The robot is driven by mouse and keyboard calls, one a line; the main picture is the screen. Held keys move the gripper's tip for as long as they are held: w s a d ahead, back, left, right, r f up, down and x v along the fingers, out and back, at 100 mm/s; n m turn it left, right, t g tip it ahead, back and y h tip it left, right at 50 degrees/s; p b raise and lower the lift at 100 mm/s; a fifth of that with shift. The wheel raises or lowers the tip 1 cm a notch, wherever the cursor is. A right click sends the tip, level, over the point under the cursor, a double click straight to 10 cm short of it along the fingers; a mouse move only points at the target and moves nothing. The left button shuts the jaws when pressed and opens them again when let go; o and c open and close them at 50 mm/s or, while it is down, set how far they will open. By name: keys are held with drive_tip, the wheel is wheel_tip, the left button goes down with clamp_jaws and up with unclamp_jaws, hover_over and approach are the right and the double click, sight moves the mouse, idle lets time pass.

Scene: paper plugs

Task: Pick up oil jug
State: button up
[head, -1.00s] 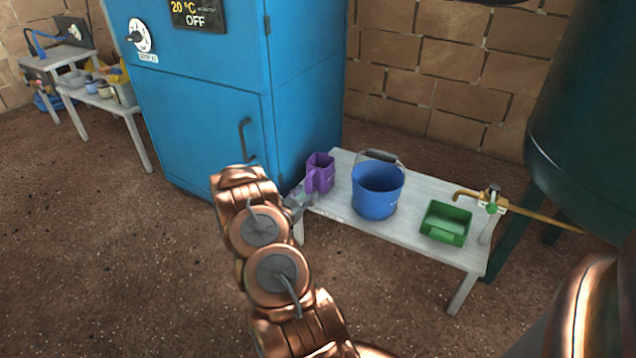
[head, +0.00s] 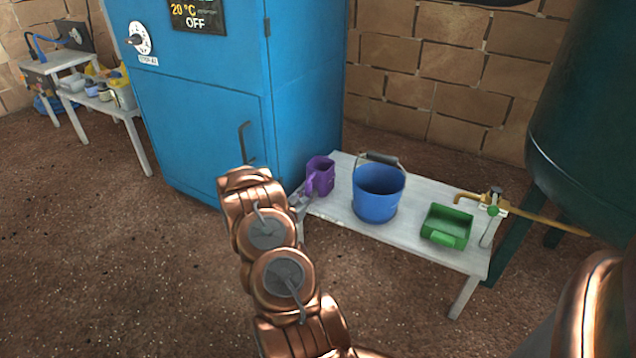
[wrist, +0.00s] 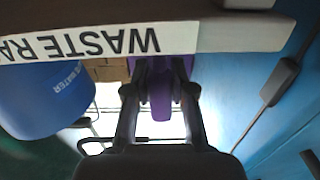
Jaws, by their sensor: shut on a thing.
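The purple jug (head: 321,175), which I take as the oil jug, stands at the left end of the white bench (head: 410,239). In the wrist view, which is upside down, the purple jug (wrist: 161,100) shows between the two dark fingers of my gripper (wrist: 163,88). The fingers are shut on a narrow purple part, apparently its handle. In the head view my gripper (head: 303,199) is at the jug's near left side, partly hidden by my copper arm. I cannot tell whether the jug's base is clear of the bench.
A blue bucket (head: 377,198) stands right of the jug, with a green tray (head: 446,228) beyond it. A tall blue cabinet (head: 215,130) is close on the left. A brass tap (head: 480,197) and dark green tank (head: 585,130) are at the right. The floor in front is clear.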

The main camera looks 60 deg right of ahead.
sight(306, 185)
clamp_jaws()
wheel_tip(306, 185, up, 4)
drive_tip(key=p, duration=0.2)
drive_tip(key=shift+w+a+r+p, duration=0.1)
drive_tip(key=shift+a+r+p, duration=0.1)
drive_tip(key=shift+p, duration=0.2)
drive_tip(key=s+a+p, duration=0.1)
drive_tip(key=a+p, duration=0.2)
drive_tip(key=a, duration=1.2)
drive_tip(key=shift+s+a+r+p, duration=0.15)
drive_tip(key=shift+a+r+p, duration=0.15)
drive_tip(key=shift+p, duration=0.1)
